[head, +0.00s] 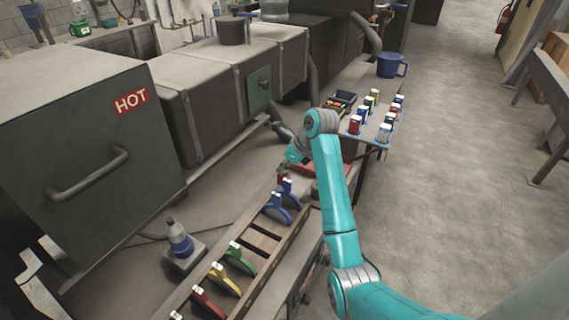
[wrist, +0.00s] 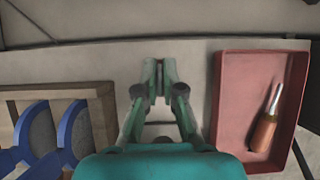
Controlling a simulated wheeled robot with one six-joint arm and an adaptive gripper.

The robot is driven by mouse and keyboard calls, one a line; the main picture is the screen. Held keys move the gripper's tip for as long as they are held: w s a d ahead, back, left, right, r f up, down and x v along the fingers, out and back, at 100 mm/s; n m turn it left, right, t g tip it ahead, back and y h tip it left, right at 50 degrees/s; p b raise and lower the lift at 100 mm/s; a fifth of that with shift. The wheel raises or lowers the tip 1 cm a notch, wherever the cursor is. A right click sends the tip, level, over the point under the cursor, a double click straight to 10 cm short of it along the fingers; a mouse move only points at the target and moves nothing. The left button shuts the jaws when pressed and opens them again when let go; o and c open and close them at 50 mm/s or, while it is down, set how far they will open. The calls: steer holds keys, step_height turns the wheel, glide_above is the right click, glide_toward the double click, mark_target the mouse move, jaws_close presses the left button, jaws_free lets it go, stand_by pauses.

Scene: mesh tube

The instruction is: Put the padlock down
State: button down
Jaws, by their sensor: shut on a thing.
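My gripper (head: 284,168) is low over the bench, just past the far end of the wooden rack. In the wrist view, its fingers (wrist: 160,78) are close together, with a thin greyish part between them.
The wooden rack (wrist: 107,110) with blue-rimmed discs (wrist: 75,130) is left of my gripper. A red tray (wrist: 228,65) with a screwdriver (wrist: 266,125) is to the right. Bare bench lies between.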

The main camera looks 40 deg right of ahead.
steer(key=shift+f, duration=0.15)
steer(key=c, duration=1.3)
jaws_free()
